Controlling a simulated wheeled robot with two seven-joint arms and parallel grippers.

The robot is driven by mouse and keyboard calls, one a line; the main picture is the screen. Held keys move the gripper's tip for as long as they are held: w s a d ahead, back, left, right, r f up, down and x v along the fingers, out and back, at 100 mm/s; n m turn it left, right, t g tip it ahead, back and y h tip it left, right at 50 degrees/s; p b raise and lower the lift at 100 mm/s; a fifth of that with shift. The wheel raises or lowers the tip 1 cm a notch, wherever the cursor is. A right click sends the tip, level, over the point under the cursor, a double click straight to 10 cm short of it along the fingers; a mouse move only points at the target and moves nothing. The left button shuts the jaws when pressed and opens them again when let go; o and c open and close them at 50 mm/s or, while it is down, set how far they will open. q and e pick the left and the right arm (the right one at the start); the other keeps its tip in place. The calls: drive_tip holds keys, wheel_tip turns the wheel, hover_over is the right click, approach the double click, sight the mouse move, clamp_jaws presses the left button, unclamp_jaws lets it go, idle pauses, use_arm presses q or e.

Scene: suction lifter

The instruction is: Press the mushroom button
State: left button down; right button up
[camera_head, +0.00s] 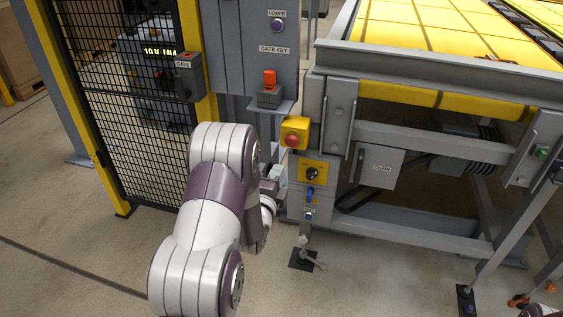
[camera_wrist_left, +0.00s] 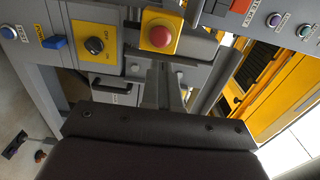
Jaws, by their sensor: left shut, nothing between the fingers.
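The red mushroom button (camera_head: 292,141) sits on a yellow box on the grey post beside the machine frame. It also shows in the left wrist view (camera_wrist_left: 160,36), at the top middle, unobstructed. My left gripper (camera_head: 275,180) is below and slightly left of the button in the head view, partly hidden by my own arm. In the wrist view the left gripper's fingers (camera_wrist_left: 172,84) are together and empty, pointing toward the panel below the button. I see no contact between the fingers and the button.
Below the button is a yellow plate with a black rotary knob (camera_head: 312,174) and a blue switch (camera_head: 309,195). An orange gate key (camera_head: 269,80) stands on a ledge above left. A mesh gate (camera_head: 120,90) is at left. Open floor lies in front.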

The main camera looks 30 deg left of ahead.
use_arm(q)
drive_tip(key=v, duration=0.3)
idle(0.5)
